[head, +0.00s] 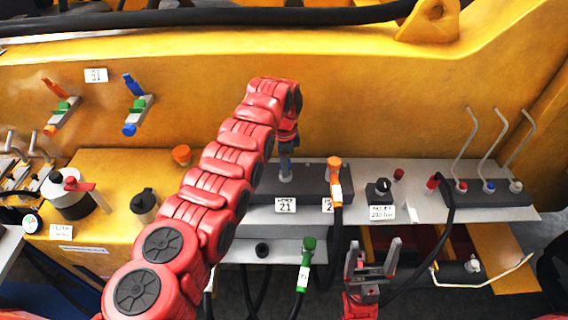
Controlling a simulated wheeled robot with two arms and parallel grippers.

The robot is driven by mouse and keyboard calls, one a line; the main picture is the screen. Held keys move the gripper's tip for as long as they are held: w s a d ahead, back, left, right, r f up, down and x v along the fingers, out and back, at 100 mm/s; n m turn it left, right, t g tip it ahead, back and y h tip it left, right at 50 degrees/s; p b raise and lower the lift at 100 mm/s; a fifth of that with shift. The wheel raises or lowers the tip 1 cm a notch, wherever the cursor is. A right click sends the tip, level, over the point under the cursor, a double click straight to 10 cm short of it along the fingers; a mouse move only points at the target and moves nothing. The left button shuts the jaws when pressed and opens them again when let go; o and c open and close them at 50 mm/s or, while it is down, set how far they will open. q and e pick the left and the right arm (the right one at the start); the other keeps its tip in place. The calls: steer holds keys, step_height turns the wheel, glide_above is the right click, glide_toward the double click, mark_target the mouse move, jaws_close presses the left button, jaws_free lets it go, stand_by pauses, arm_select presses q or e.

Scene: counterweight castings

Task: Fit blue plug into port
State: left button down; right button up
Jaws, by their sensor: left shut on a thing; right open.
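My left gripper (288,141) is at the end of the red arm, over a dark port block (258,187) labelled 21. It is shut on a small grey-blue piece (285,155), which looks like the blue plug and is mostly hidden by the fingers. Directly under it a pale upright stub (285,172), perhaps the port, stands on the block. I cannot tell whether plug and stub are joined. My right gripper (374,262) is open and empty, fingers up, in front of the shelf.
An orange plug (334,165) with a black hose stands at the block's right. A green plug (308,247) on a hose is below. A black knob (379,190), bent metal levers (488,150) and a red-ended hose (433,182) are right. Blue and orange valves are on the yellow wall.

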arm_select(q)
steer(key=shift+f, duration=0.25)
steer(key=shift+c, duration=1.8)
jaws_free()
steer(key=shift+r, duration=0.1)
step_height(320, 180, up, 9)
steer(key=b, duration=0.3)
steer(key=shift+d, duration=0.1)
step_height(320, 180, up, 8)
steer(key=p, duration=0.8)
